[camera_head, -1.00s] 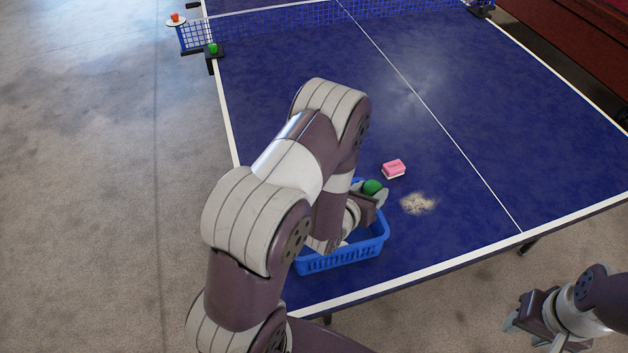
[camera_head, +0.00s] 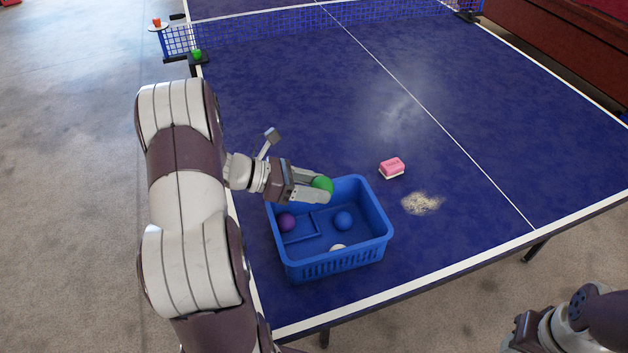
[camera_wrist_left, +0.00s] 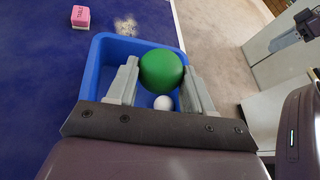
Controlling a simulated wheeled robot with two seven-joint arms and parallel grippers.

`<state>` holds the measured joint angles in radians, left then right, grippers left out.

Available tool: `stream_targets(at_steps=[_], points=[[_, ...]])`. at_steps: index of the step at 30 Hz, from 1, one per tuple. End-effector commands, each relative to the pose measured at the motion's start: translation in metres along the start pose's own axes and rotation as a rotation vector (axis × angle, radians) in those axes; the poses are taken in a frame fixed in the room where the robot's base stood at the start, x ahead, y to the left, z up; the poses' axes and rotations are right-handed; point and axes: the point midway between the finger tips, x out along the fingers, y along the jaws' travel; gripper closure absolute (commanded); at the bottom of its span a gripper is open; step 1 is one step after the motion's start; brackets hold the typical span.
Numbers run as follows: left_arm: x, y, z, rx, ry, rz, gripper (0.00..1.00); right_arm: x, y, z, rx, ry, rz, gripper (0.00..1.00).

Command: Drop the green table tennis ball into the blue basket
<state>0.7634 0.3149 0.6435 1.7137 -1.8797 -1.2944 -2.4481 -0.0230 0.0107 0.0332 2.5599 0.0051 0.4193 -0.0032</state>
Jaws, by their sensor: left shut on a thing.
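The green table tennis ball (camera_head: 323,184) is pinched between the fingertips of my left gripper (camera_head: 318,190). In the left wrist view the ball (camera_wrist_left: 163,70) sits between both fingers. The blue basket (camera_head: 338,264) stands on the table's near left part; its rim also shows in the left wrist view (camera_wrist_left: 93,62). The gripper and ball are above the basket's far side, apart from its floor. Inside the basket lie a purple ball (camera_head: 286,222), a blue ball (camera_head: 343,220) and a white ball (camera_head: 338,247), partly hidden by the front wall. My right gripper (camera_head: 516,342) is partly cut off at the lower right.
The basket has a low inner divider (camera_head: 300,238). A pink and white box (camera_head: 391,168) and a pale dusty patch (camera_head: 421,203) lie right of it on the blue table (camera_head: 450,235). The net (camera_head: 270,25) crosses the far part. A green object (camera_head: 196,54) is by the left net post.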

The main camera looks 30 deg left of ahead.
Motion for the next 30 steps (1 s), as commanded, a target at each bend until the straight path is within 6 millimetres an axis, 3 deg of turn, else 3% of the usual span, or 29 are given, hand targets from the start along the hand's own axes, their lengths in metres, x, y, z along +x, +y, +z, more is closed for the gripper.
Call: stream_targets(at_steps=[4, 13, 14, 15, 16, 25, 30], points=[[0.009, 0.005, -0.022, -0.002, -0.001, 0.0, 0.78, 0.013, 0.0, 0.002, 0.0, 0.0, 0.0, 0.57], [0.011, 0.005, -0.025, 0.001, 0.0, 0.001, 0.78, 0.013, 0.0, 0.002, 0.0, 0.0, 0.0, 0.57], [0.011, 0.005, -0.025, 0.001, 0.0, 0.001, 0.39, 0.013, 0.0, 0.002, 0.0, 0.0, 0.0, 0.57], [0.011, 0.005, -0.025, 0.001, 0.0, 0.001, 0.26, 0.013, 0.0, 0.002, 0.0, 0.0, 0.0, 0.57], [0.011, 0.005, -0.025, 0.001, 0.0, 0.001, 0.19, 0.013, 0.0, 0.002, 0.0, 0.0, 0.0, 0.57], [0.009, 0.005, -0.025, 0.001, 0.0, 0.001, 0.19, 0.013, 0.0, 0.002, 0.0, 0.0, 0.0, 0.57], [-0.021, 0.007, -0.026, 0.002, -0.001, 0.007, 0.19, 0.018, 0.0, 0.002, 0.0, 0.0, 0.0, 0.57]])
